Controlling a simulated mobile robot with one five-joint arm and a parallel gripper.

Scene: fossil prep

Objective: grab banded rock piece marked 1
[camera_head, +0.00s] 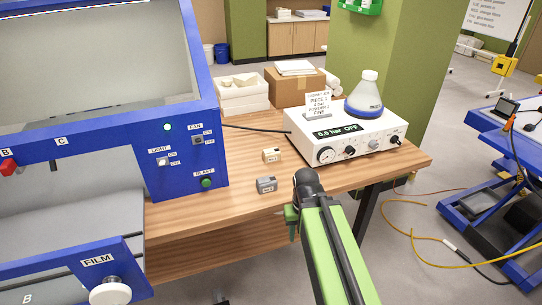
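Two small block-shaped pieces with white labels lie on the wooden table near its front edge. The beige piece (271,155) is farther back. The grey piece (266,184) is nearer the front edge. The label numbers are too small to read with certainty, and I cannot make out clear banding on either. My gripper (291,222) is at the end of my green and black arm, just right of and in front of the grey piece, apart from it. Its fingers are mostly hidden by the arm, so their opening does not show.
A blue cabinet (205,165) with switches stands left. A white control unit (345,140) reading "0.0 bar OFF" stands right, carrying a flask (365,98) and a small sign (318,104). A cardboard box (294,87) and white trays (241,95) are behind. Bare tabletop surrounds both pieces.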

